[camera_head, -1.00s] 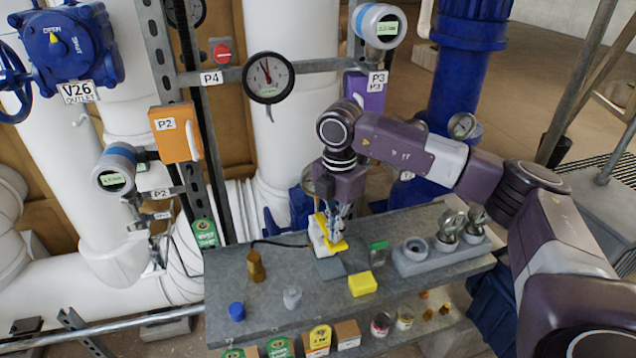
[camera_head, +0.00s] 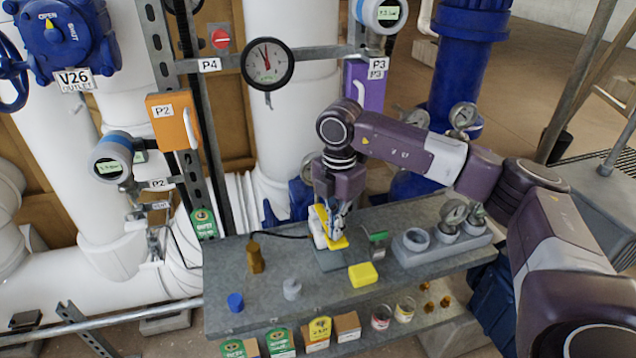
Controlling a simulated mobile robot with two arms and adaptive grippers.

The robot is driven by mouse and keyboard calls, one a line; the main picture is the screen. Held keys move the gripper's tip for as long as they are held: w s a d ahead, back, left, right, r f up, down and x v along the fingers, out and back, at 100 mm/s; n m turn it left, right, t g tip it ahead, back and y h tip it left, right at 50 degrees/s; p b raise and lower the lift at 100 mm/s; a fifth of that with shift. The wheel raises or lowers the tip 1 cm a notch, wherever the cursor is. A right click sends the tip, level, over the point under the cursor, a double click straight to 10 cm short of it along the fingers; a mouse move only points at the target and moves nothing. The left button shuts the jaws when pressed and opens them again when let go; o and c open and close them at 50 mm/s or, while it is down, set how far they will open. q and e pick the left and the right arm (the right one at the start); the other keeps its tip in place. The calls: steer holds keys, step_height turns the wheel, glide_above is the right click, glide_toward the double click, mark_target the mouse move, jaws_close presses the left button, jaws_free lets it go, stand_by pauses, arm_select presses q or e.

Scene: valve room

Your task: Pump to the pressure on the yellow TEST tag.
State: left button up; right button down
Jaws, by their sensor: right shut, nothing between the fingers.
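A yellow and white device (camera_head: 320,239), which looks like a small hand pump, stands on a dark pad on the grey bench. My right gripper (camera_head: 337,232) is over it, pointing down, shut with nothing between its fingers. The fingers overlap the device's yellow part in the picture; I cannot tell whether they touch. My left gripper is out of view.
The bench (camera_head: 300,315) also holds a yellow block (camera_head: 362,274), a brass fitting (camera_head: 255,257), a blue cap (camera_head: 235,302) and a grey holder (camera_head: 430,258) with gauges. Digital gauges P2 (camera_head: 112,160) and P3 (camera_head: 381,14) flank the rack. The bench's front left is mostly clear.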

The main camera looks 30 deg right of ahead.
steer(key=shift+f+b, duration=0.4)
steer(key=shift+f, duration=0.4)
step_height(320, 180, up, 5)
steer(key=p, duration=0.3)
steer(key=shift+f, duration=0.15)
steer(key=shift+r+p, duration=0.2)
steer(key=shift+p, duration=0.15)
step_height(320, 180, up, 4)
steer(key=p, duration=0.2)
steer(key=shift+p, duration=0.3)
